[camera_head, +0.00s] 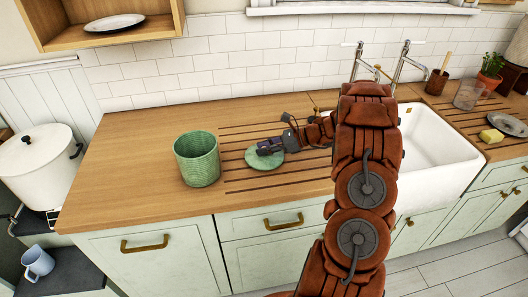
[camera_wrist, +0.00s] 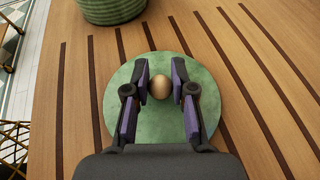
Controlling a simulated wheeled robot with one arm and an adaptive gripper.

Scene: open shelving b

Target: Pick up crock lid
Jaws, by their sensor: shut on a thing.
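The crock lid (camera_wrist: 160,118) is a round green disc with a golden ball knob (camera_wrist: 160,88) in its middle. It lies on the grooved part of the wooden counter; in the head view the lid (camera_head: 262,162) shows partly under my gripper. My gripper (camera_head: 266,147) reaches in from the right. In the wrist view my gripper (camera_wrist: 161,82) has its two purple-padded fingers on either side of the knob, shut on it. The green crock (camera_head: 197,159) stands upright just left of the lid, with its open top showing. Its lower part also shows in the wrist view (camera_wrist: 108,10).
The wooden counter (camera_head: 120,165) is clear to the left of the crock. A white sink (camera_head: 432,150) with taps lies to the right, behind my arm. A white pot (camera_head: 40,165) stands at the far left. A sponge (camera_head: 491,136), a glass (camera_head: 467,95) and a plant sit beyond the sink.

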